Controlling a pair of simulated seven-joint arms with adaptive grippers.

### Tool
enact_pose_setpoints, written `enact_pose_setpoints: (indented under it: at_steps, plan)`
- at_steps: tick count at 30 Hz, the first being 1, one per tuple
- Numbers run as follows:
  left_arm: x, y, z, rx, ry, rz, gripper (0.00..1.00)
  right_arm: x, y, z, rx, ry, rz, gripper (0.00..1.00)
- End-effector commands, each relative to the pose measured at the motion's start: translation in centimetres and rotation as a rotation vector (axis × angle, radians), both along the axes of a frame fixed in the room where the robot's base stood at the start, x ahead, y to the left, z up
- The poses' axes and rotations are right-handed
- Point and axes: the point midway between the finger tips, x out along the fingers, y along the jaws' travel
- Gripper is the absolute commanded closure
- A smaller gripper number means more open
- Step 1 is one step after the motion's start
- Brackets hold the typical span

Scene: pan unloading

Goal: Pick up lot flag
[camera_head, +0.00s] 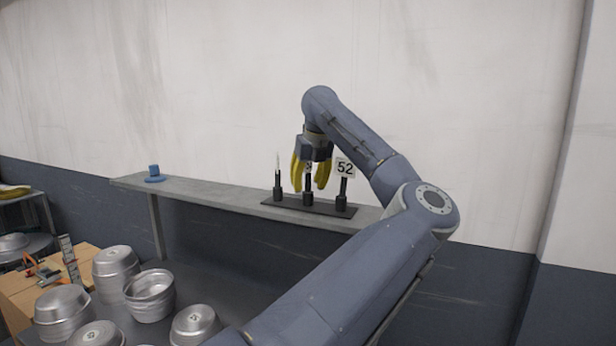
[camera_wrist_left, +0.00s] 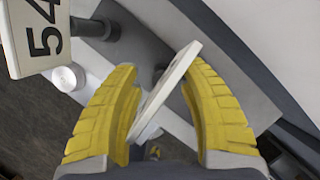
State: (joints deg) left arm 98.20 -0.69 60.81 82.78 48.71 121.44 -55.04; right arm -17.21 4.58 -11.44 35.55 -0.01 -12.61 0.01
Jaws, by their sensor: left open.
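A lot flag marked 52 (camera_head: 345,167) stands upright in a dark holder at the right end of a black base plate (camera_head: 322,207). A middle flag (camera_head: 308,185) stands beside it, its plate mostly hidden by my left gripper (camera_head: 310,186), whose yellow fingers hang down around it. A third flag (camera_head: 278,172) stands at the left end, seen nearly edge-on. In the left wrist view, my left gripper (camera_wrist_left: 163,110) is open, with a white plate (camera_wrist_left: 165,92) between its fingers. Another flag (camera_wrist_left: 38,35), with dark digits, shows at the upper left. My right gripper is out of view.
The flags stand on a narrow grey shelf (camera_head: 225,197) along the wall. A small blue object (camera_head: 154,173) sits at its left end. Below are several metal pans (camera_head: 150,296) and a wooden box (camera_head: 20,300). The shelf between blue object and flags is clear.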

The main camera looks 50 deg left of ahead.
Motion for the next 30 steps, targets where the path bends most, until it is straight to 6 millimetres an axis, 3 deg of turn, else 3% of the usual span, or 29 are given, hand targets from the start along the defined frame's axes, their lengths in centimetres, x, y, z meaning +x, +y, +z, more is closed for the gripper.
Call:
enact_pose_setpoints:
  at_steps: [9,20,30]
  plan:
    - [0.0,0.1,-0.11,0.001,-0.001,0.001,0.58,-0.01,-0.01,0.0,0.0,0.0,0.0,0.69]
    - [0.01,0.09,-0.1,0.001,-0.001,0.0,1.0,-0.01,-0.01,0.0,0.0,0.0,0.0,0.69]
    - [0.01,0.08,-0.1,0.001,-0.001,0.0,1.0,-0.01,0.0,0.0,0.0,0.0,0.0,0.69]
